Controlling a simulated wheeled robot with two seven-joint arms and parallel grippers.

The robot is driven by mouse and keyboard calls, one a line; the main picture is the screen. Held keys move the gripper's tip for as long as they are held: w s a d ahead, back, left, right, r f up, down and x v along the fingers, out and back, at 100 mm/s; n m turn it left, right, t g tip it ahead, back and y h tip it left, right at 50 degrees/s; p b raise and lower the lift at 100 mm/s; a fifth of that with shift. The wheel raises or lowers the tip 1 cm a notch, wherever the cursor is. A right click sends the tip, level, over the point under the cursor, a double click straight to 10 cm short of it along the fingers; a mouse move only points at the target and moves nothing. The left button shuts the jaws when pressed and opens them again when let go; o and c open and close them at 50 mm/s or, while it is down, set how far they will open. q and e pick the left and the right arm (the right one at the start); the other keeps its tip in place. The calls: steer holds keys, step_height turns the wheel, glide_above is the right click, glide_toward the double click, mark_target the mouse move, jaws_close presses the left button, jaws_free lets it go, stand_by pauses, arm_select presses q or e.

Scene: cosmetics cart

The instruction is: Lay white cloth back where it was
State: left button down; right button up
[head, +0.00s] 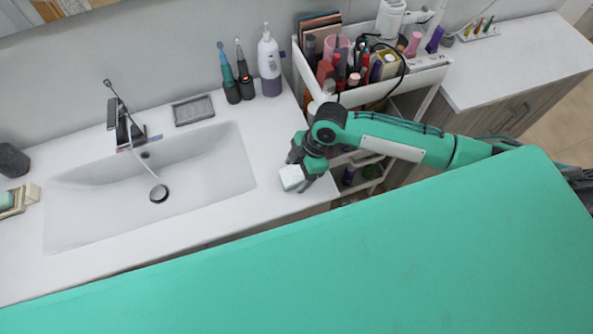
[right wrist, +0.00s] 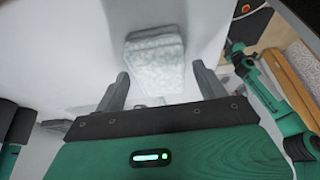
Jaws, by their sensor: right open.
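The white cloth (head: 292,177) is a small folded block. It lies on the white counter near the right front edge, to the right of the sink. It also shows in the right wrist view (right wrist: 155,62), ahead of and between the lines of the two fingers. My right gripper (head: 300,180) is just above and around it in the head view. In the right wrist view the fingers (right wrist: 161,88) stand wide open with clear gaps on both sides of the cloth, and they do not hold it. My left gripper is not in view.
The sink basin (head: 150,185) lies left of the cloth. A soap dish (head: 193,110), two toothbrushes and a white-purple bottle (head: 269,65) stand at the back. A cosmetics cart (head: 420,75) is beside the counter, under my right arm. The counter right of the sink is otherwise clear.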

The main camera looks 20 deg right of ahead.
steer(key=b+v, duration=0.2)
steer(key=v, duration=0.9)
steer(key=shift+r, duration=0.2)
steer(key=shift+d, duration=0.1)
